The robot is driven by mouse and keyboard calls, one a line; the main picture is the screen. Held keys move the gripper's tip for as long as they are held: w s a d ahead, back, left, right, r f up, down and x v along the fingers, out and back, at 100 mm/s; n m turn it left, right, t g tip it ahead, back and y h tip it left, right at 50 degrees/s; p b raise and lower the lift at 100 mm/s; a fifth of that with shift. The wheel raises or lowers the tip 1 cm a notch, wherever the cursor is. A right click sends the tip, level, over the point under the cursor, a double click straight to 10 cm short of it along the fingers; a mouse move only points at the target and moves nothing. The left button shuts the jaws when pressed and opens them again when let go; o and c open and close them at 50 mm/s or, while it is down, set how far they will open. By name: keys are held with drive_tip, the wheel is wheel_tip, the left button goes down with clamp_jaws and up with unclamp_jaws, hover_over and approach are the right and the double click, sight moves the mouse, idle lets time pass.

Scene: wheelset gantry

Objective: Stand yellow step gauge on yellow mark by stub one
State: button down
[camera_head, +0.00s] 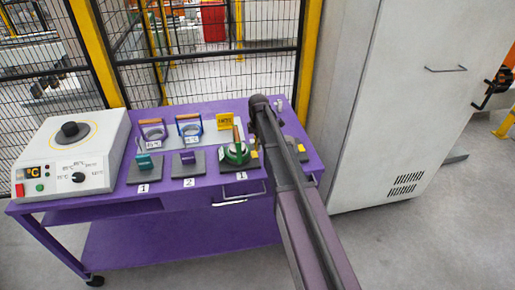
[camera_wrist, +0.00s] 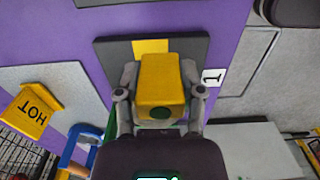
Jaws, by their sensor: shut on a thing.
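My gripper (camera_wrist: 160,88) is shut on the yellow step gauge (camera_wrist: 161,78), with one finger on each side of it. Below the gauge in the wrist view is a dark plate (camera_wrist: 190,47) with a yellow mark (camera_wrist: 150,46) and a label "1" at its right. The gauge overlaps the plate's lower edge and sits just below the mark in the picture. I cannot tell whether it touches the plate. In the head view my arm hides the gripper. Stub one is not clearly identifiable.
A tall grey cabinet (camera_head: 400,100) stands at right, and a mesh fence behind.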

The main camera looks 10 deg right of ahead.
drive_tip(key=shift+w, duration=0.65)
wheel_tip(320, 180, down, 4)
drive_tip(key=b, duration=0.3)
drive_tip(key=shift+r+b, duration=0.15)
drive_tip(key=shift+b, duration=0.15)
drive_tip(key=shift+c, duration=1)
unclamp_jaws()
drive_tip(key=shift+r, duration=0.1)
wheel_tip(320, 180, up, 12)
drive_tip(key=p, duration=1.2)
drive_tip(key=shift+s, duration=0.1)
